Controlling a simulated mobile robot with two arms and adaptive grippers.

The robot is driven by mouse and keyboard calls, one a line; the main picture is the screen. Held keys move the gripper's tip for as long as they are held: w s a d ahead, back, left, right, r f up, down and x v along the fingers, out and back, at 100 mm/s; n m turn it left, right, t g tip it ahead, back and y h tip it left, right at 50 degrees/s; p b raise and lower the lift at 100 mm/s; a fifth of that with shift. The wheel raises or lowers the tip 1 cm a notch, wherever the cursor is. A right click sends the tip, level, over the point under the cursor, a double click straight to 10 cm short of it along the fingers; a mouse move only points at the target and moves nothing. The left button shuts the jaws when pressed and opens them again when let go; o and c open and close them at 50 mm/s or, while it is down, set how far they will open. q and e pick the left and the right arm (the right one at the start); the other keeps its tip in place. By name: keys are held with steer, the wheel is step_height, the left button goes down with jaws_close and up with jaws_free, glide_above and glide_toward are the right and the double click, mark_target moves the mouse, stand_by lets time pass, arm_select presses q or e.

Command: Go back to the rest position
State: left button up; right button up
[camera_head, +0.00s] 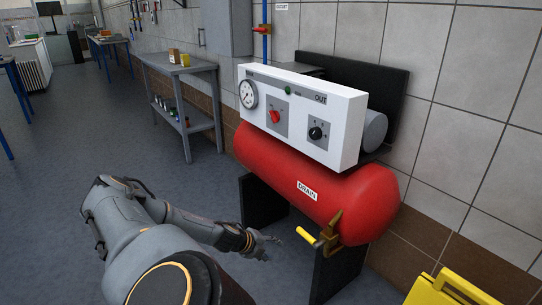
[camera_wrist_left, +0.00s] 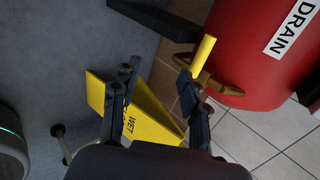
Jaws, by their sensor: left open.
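My left gripper (camera_head: 264,246) is open and empty, low in front of the red tank (camera_head: 318,186) in the head view. In the left wrist view its two fingers (camera_wrist_left: 160,95) stand apart. A brass drain valve (camera_head: 331,229) with a yellow handle (camera_head: 307,236) sits at the tank's near end, to the right of the gripper. In the left wrist view the yellow handle (camera_wrist_left: 203,54) shows just beyond the right finger; I cannot tell whether they touch. The white panel (camera_head: 300,115) with a gauge, a red knob and a black knob is above the tank. My right gripper is not visible.
A yellow wet-floor sign (camera_head: 444,290) stands at the lower right, and shows between and beside the fingers in the left wrist view (camera_wrist_left: 150,118). Black supports (camera_head: 335,272) hold the tank. A grey table (camera_head: 180,68) is along the wall.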

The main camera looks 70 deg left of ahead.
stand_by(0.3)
